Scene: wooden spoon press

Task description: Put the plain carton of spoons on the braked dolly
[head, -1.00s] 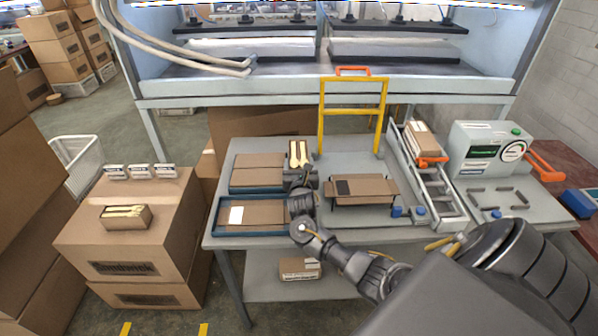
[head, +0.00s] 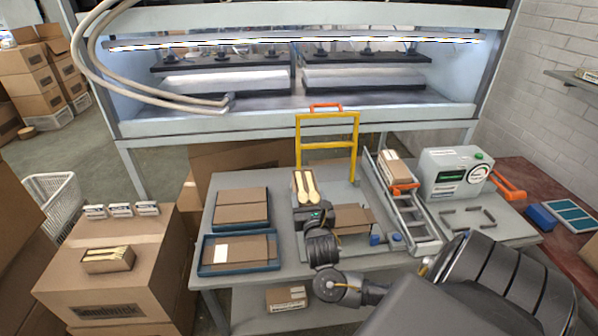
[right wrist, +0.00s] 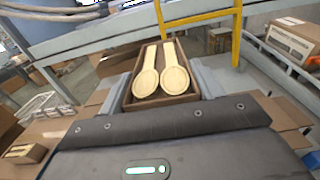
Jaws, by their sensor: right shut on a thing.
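My right gripper (head: 318,216) is shut on an open brown carton of spoons (head: 306,188), held upright over the table. In the right wrist view the carton (right wrist: 162,98) sits between the jaws (right wrist: 163,103), with two pale spoons showing on top. No label shows on it. A yellow-handled frame with an orange grip (head: 327,145) stands just behind the carton. It seems to rise from a grey deck on the table, which I take for the dolly. My arm and a brown board hide part of it, and its brake is unclear. My left gripper is out of view.
Two blue trays (head: 206,259) with flat cardboard lie left of the carton. A brown board (head: 352,224) is partly behind my gripper. A roller track (head: 412,222) with a carton (head: 397,168) is at right. Another spoon carton (head: 108,260) sits on a large box at left.

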